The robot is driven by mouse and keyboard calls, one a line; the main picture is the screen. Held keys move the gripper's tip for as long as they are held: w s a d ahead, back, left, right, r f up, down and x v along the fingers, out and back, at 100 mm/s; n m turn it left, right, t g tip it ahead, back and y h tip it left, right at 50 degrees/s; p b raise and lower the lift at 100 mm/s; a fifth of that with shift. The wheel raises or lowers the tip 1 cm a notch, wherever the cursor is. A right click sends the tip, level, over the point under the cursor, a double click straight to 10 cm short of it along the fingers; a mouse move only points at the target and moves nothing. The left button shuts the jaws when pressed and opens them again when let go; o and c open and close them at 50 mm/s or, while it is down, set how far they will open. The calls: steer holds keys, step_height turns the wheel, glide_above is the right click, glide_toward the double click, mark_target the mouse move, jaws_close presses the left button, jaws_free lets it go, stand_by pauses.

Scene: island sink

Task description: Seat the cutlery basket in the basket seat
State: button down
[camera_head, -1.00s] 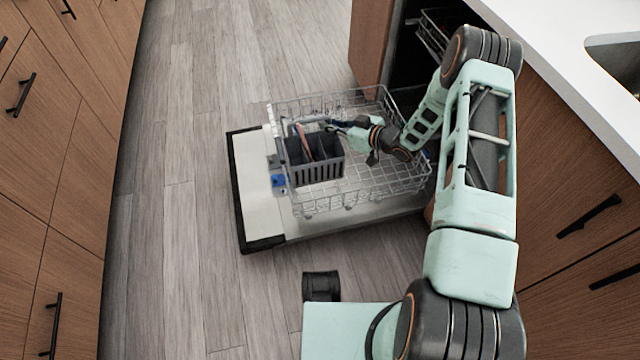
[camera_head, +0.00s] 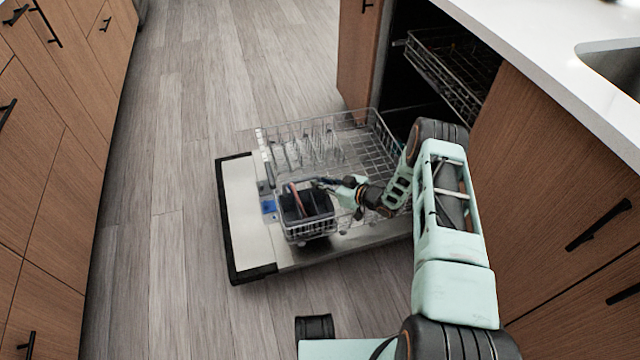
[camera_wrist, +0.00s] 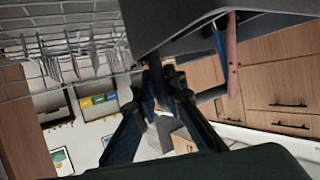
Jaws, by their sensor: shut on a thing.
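The dark grey cutlery basket (camera_head: 318,207) holds a few cutlery pieces, one with a reddish handle. It is at the near left corner of the lower dishwasher rack (camera_head: 372,150), with pale wires around its lower part. These wires (camera_head: 300,236) look like the basket seat, but I cannot tell whether the basket rests fully in them. My gripper (camera_head: 335,183) is shut on the basket's upper right side. In the wrist view the fingers (camera_wrist: 162,82) meet at the basket's edge, and the basket (camera_wrist: 205,40) fills the top middle, with blue and reddish handles beside it.
The open dishwasher door (camera_head: 240,215) lies under the rack. A blue item (camera_head: 268,206) is left of the basket. The upper rack (camera_head: 450,75) is partly out on the right, under the white counter (camera_head: 530,60). Wooden cabinets line both sides; the floor (camera_head: 150,230) on the left is clear.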

steer(key=shift+r, duration=0.1)
steer(key=shift+f, duration=0.2)
steer(key=c, duration=2)
jaws_free()
steer(key=shift+r, duration=0.25)
steer(key=p+v, duration=0.3)
steer(key=v, duration=0.9)
steer(key=shift+f, duration=0.15)
